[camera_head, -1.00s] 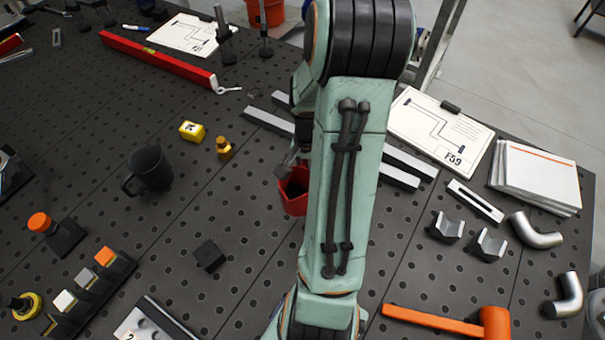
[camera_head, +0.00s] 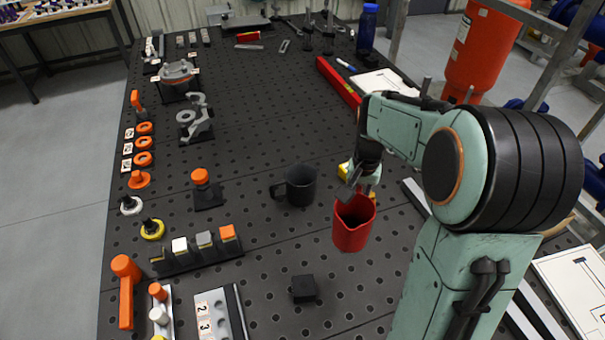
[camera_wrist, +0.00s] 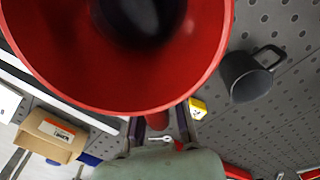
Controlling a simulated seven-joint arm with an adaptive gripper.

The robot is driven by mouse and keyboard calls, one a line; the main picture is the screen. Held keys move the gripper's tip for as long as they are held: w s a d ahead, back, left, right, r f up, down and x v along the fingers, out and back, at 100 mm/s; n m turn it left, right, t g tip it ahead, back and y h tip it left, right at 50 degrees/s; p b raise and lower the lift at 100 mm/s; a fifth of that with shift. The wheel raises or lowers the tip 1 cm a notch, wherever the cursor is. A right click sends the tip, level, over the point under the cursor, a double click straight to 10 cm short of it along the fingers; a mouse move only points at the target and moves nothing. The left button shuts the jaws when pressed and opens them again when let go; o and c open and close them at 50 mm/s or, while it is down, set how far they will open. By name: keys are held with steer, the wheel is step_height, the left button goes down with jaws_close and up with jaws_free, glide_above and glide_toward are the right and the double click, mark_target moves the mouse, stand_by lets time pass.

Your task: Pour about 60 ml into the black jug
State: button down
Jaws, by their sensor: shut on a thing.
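The black jug (camera_head: 300,186) stands upright on the perforated table, its handle to the left in the head view. It also shows in the wrist view (camera_wrist: 245,76). My gripper (camera_head: 350,192) is shut on the handle of a red jug (camera_head: 353,228). The red jug is close to the right of the black jug, apart from it and roughly upright. In the wrist view the red jug (camera_wrist: 100,85) fills the top, and a dark area shows deep inside; I cannot tell its level. The gripper fingers (camera_wrist: 158,127) flank the red handle.
A yellow block (camera_head: 344,170) is behind the red jug. A small black block (camera_head: 304,289) lies in front. An orange-topped stand (camera_head: 201,190) and a row of coloured blocks (camera_head: 200,250) are on the left. The table around the black jug is clear.

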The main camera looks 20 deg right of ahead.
steer(key=w+a+r+n, duration=0.45)
steer(key=a+r, duration=0.35)
steer(key=a, duration=0.3)
steer(key=w+d+f+m, duration=0.6)
steer(key=w+d+m, duration=0.2)
steer(key=w+d, duration=0.3)
steer(key=d+f+m, duration=0.3)
steer(key=d+f, duration=0.2)
steer(key=d+f+m, duration=0.3)
steer(key=d+f, duration=0.1)
steer(key=d, duration=0.1)
steer(key=d+f+m, duration=0.4)
steer(key=d+f, duration=0.1)
steer(key=shift+w+d+f, duration=0.3)
steer(key=shift+f, duration=0.05)
steer(key=shift+a, duration=0.1)
